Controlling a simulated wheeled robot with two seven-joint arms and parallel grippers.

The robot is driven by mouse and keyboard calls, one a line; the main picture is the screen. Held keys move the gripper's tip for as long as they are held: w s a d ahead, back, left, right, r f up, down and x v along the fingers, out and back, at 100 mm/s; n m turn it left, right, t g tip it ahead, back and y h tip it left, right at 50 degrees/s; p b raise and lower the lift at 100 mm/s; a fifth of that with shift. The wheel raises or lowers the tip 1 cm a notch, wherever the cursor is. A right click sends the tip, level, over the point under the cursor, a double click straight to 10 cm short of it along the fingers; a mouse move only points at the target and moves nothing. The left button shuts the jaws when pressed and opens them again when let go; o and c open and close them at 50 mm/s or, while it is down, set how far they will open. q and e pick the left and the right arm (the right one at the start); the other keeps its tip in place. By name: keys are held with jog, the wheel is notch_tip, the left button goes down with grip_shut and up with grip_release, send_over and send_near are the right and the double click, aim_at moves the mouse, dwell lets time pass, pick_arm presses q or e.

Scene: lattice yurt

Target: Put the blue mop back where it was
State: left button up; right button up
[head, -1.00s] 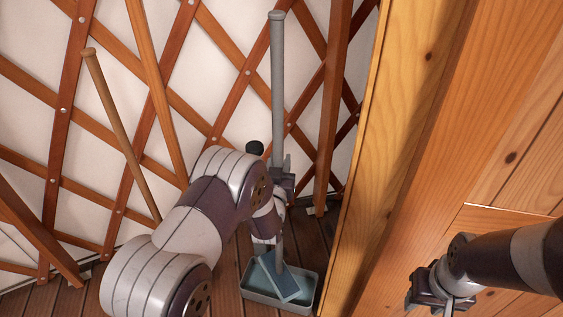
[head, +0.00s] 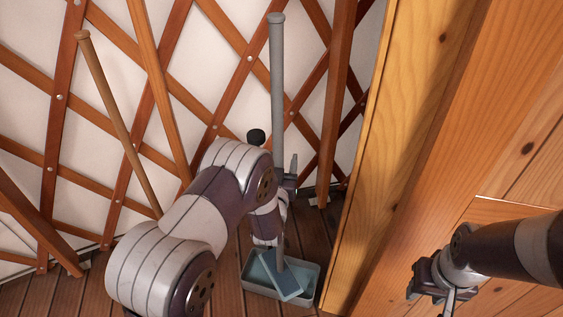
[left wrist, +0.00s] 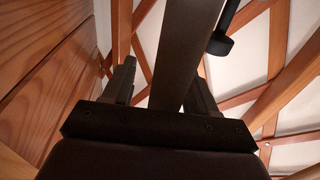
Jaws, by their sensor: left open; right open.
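The blue mop stands nearly upright, its grey-blue handle (head: 277,85) rising in front of the lattice wall. Its flat blue head (head: 283,281) rests tilted inside a shallow grey-blue tray (head: 312,284) on the floor. My left gripper (head: 285,180) is open at the lower part of the handle. In the left wrist view the dark handle (left wrist: 178,65) passes between the two spread fingers, with gaps beside it. My left arm hides part of the area left of the handle. My right gripper (head: 430,282) is open and empty at the lower right, away from the mop.
A wooden pole (head: 115,115) leans against the lattice wall at left. A black knob (head: 256,136) shows just left of the handle; what it belongs to is hidden. A thick wooden post (head: 385,160) stands close to the tray's right. Plank floor (head: 50,295) shows at lower left.

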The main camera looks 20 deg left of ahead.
pick_arm(q)
jog(key=s+r+g+h+p, duration=0.1)
jog(key=s+r+g, duration=0.1)
jog(key=s+g, duration=0.6)
jog(key=s+a+r+m+g+h+p, duration=0.1)
jog(key=s+g, duration=0.7)
jog(key=s, duration=1.1)
jog(key=shift+s+r+m+g, duration=0.2)
jog(key=shift+r+m+g, duration=0.1)
jog(key=shift+r, duration=0.25)
jog(key=shift+r, duration=0.1)
notch_tip(320, 180, up, 25)
jog(key=p, duration=2.6)
jog(key=shift+r, duration=0.2)
jog(key=shift+r, duration=0.1)
